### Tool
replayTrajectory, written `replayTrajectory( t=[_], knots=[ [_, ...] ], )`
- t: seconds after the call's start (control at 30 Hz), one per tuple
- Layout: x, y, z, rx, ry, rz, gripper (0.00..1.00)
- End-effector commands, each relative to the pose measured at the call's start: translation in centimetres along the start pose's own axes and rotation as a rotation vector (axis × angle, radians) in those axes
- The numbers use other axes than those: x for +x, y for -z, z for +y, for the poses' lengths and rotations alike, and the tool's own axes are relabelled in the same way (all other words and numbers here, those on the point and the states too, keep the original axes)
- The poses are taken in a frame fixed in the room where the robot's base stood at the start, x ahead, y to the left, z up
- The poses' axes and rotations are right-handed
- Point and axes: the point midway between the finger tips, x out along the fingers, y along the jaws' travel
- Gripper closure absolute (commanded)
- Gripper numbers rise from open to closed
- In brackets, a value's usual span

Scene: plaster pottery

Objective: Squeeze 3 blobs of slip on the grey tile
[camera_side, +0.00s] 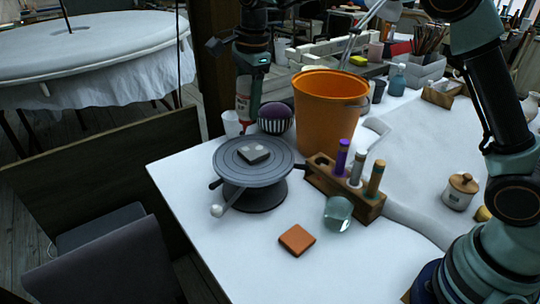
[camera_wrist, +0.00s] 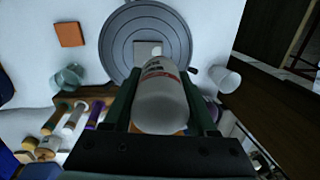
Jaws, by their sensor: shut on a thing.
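My gripper (camera_side: 250,84) is shut on a white bottle with red markings (camera_side: 243,102), behind and above the round grey turntable (camera_side: 224,165). In the wrist view the bottle (camera_wrist: 160,100) sits between my two fingers and overlaps the turntable's near part. The grey tile (camera_side: 254,158) lies on the middle of the turntable. Pale patches show on its top; they look like blobs, but their number is hard to tell. In the wrist view the tile (camera_wrist: 148,47) is partly hidden by the bottle.
An orange bucket (camera_side: 325,115) stands behind right. A wooden rack (camera_side: 320,178) with coloured tubes and a glass cup (camera_side: 338,213) stand right of the turntable. A terracotta tile (camera_side: 297,240) lies in front.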

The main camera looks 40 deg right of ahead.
Motion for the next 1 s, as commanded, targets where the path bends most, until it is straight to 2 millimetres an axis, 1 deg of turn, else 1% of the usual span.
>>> replayTrajectory(
  t=[0.53, 0.8, 1.0],
  knots=[
    [0.1, 0.0, 0.1, 0.0, -0.005, 0.001, 0.58],
    [1.4, -0.2, 2.2, -0.001, -0.14, 0.036, 0.58],
    [1.7, -0.2, 2.3, 0.0, -0.145, 0.037, 0.58]
  ],
)
